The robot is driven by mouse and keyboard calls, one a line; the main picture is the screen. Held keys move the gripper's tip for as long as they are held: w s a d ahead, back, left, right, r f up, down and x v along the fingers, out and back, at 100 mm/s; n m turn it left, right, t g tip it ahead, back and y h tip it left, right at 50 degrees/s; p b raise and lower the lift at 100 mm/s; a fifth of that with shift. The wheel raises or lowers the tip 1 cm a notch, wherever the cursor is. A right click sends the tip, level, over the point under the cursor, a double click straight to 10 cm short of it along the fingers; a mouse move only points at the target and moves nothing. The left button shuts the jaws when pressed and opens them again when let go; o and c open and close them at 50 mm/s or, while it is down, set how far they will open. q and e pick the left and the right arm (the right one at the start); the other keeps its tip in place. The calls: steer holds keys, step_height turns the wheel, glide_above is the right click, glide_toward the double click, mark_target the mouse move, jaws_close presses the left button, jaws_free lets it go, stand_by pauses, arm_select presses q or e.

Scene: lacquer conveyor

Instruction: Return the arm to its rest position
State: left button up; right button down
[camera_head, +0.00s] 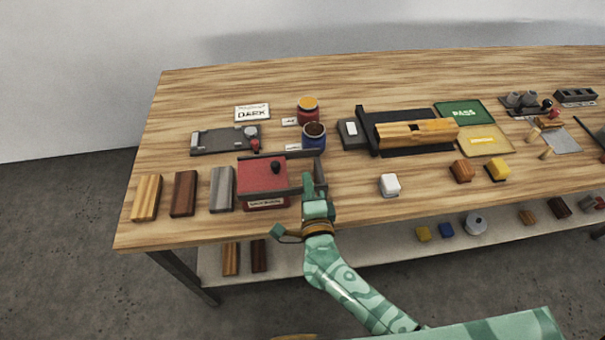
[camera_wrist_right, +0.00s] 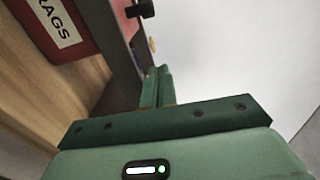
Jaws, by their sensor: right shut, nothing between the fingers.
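My right arm reaches up from the bottom of the head view over the bench's front edge. My right gripper (camera_head: 312,180) is just right of the red lidded box (camera_head: 255,185); whether they touch I cannot tell. In the right wrist view, the fingers (camera_wrist_right: 158,85) are together with nothing between them. The red box (camera_wrist_right: 48,30), with a label reading RAGS, fills the upper left there. My left gripper is not in view.
The wooden bench (camera_head: 350,195) holds wood blocks left of the box, a blue jar (camera_head: 314,136) and red jar (camera_head: 308,110) behind my gripper, and a black fixture with a wood piece (camera_head: 415,130). A white cube (camera_head: 389,184) stands to the right. A lower shelf (camera_head: 370,253) runs beneath.

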steer(key=shift+s, duration=3.85)
steer(key=s+d+f+n+g+y+p, duration=0.15)
steer(key=s+f+n+g, duration=0.25)
steer(key=f+n, duration=0.5)
steer(key=s+f+n+g+y+b, duration=0.1)
steer(key=s+f+n+g+y, duration=0.3)
steer(key=f+n, duration=0.55)
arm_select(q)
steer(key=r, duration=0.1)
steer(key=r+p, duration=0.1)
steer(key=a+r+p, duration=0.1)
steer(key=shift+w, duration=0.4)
arm_select(e)
steer(key=s+d+f+n+g+h, duration=0.1)
steer(key=s+d+f+g+h, duration=0.1)
steer(key=s+d+f, duration=0.3)
steer(key=s+d+f+n+g+h, duration=0.1)
steer(key=s+d+f+g, duration=0.3)
steer(key=s, duration=1)
steer(key=s+d+f+n+g+h, duration=0.1)
steer(key=s+d+f+g+h, duration=0.2)
steer(key=s+d+f, duration=0.4)
steer(key=shift+s+d, duration=0.7)
steer(key=shift+s, duration=0.5)
steer(key=shift+f+h, duration=0.1)
steer(key=shift+h, duration=0.15)
